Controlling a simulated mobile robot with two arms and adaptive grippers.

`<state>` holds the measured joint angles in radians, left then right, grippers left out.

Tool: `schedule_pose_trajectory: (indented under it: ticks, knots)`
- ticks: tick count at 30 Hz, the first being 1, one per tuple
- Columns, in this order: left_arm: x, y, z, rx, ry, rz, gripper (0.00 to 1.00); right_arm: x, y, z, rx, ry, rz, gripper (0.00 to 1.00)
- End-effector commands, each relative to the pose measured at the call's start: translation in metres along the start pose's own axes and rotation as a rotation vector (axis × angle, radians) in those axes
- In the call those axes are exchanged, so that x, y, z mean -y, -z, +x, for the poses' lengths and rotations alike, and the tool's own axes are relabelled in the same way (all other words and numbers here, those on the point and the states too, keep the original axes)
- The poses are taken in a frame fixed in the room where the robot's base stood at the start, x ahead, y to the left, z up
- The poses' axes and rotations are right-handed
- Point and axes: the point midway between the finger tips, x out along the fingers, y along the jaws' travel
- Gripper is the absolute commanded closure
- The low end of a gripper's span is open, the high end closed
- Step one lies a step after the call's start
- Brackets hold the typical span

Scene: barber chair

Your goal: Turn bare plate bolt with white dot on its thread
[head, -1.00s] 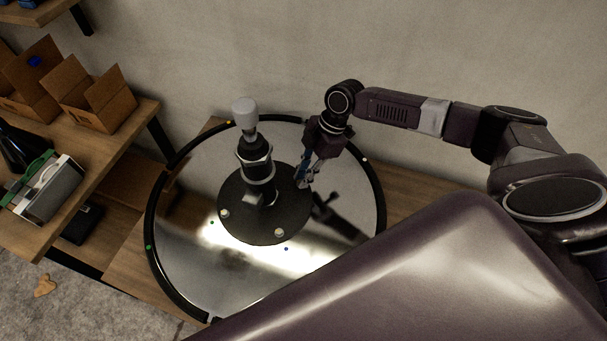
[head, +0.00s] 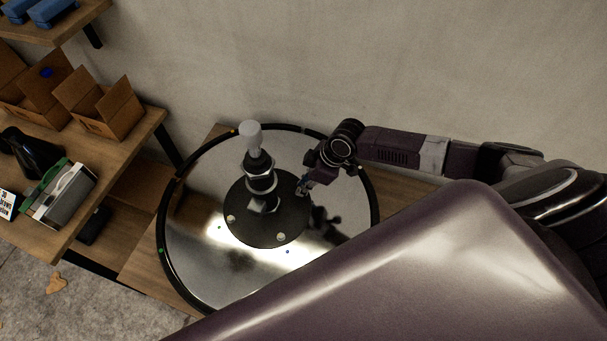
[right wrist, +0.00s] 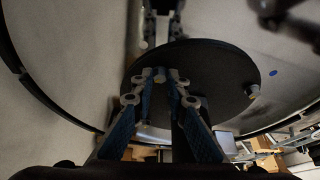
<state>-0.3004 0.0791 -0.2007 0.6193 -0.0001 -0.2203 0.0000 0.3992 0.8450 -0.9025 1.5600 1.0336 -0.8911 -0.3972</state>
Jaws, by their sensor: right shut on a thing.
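The black round plate (head: 290,215) sits in the middle of the shiny round chair base (head: 200,262). Two pale bolts show on its near side, one at the left (head: 231,218) and one at the front (head: 281,237). My right gripper (head: 302,187) reaches in from the right to the plate's right edge. In the right wrist view its fingertips (right wrist: 166,79) close around a small bolt (right wrist: 160,75) on the plate, mostly hidden by them. Another bolt (right wrist: 252,91) stands near a blue dot. I cannot make out a white dot. My left gripper is not in view.
A dark column with a grey knob (head: 250,134) rises from the plate, left of my right gripper. A wooden shelf with open boxes (head: 104,106) stands at left; a wall is behind.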

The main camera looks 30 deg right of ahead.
Motion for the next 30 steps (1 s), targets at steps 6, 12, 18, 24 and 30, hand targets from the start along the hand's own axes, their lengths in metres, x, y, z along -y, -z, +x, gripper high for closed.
schedule_pose_trajectory:
  ticks: [6, 12, 18, 24, 30]
  knots:
    - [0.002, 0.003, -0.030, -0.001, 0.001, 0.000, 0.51, 0.003, 0.005, -0.005, -0.005, -0.078, 0.192, 1.00]
    - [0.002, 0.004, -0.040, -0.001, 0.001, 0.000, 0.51, 0.005, 0.005, -0.002, -0.007, -0.151, 0.366, 1.00]
    - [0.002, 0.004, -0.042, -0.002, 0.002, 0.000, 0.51, 0.006, 0.005, 0.000, -0.008, -0.223, 0.544, 1.00]
    - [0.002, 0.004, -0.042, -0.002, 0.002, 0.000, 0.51, 0.008, 0.007, 0.001, -0.008, -0.295, 0.721, 1.00]
    - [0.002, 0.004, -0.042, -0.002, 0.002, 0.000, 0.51, 0.008, 0.008, 0.001, -0.008, -0.368, 0.899, 1.00]
